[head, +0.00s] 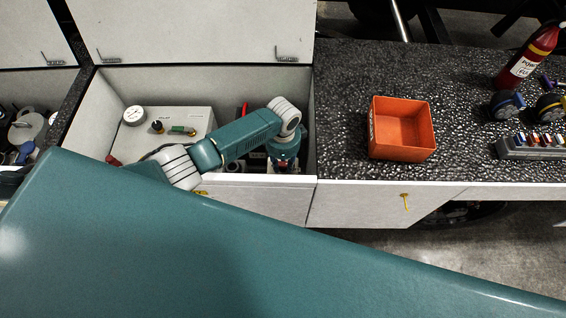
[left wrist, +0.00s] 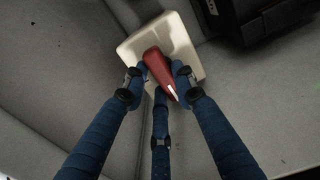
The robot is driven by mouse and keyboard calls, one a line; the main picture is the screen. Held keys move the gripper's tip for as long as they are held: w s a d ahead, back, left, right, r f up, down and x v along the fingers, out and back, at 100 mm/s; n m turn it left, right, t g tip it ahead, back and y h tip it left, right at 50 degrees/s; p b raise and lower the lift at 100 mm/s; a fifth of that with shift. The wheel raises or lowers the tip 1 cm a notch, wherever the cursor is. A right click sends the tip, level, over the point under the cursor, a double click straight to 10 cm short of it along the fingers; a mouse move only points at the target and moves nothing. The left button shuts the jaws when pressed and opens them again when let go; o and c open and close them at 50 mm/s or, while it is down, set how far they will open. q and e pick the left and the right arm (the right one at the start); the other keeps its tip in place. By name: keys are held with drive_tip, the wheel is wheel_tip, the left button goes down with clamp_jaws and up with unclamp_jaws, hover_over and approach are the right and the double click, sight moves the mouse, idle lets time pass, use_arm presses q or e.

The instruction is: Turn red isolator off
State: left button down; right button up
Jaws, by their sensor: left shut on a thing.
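The red isolator handle (left wrist: 159,70) sits on a cream square plate (left wrist: 181,34) in the left wrist view. The blue fingers of my left gripper (left wrist: 159,82) are closed around the handle, with fingertips on both sides of it. The handle slants from upper left to lower right, with a white mark near its lower end. In the head view, my left gripper (head: 284,165) reaches down into the open compartment at its right end. The arm and gripper hide most of the isolator there. My right gripper is not in view.
The compartment holds a grey box (head: 185,118) with a gauge (head: 134,115). Its raised lid (head: 200,30) stands behind. On the dark speckled top are an orange bin (head: 402,154), a fire extinguisher (head: 527,58) and a socket rack (head: 530,147). A dark box (left wrist: 270,22) stands near the isolator.

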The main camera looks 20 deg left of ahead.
sight(283, 165)
use_arm(q)
drive_tip(key=shift+a, duration=0.1)
drive_tip(key=c, duration=1.4)
unclamp_jaws()
drive_tip(key=shift+r, duration=0.15)
wheel_tip(283, 165, up, 12)
drive_tip(key=shift+f, duration=0.1)
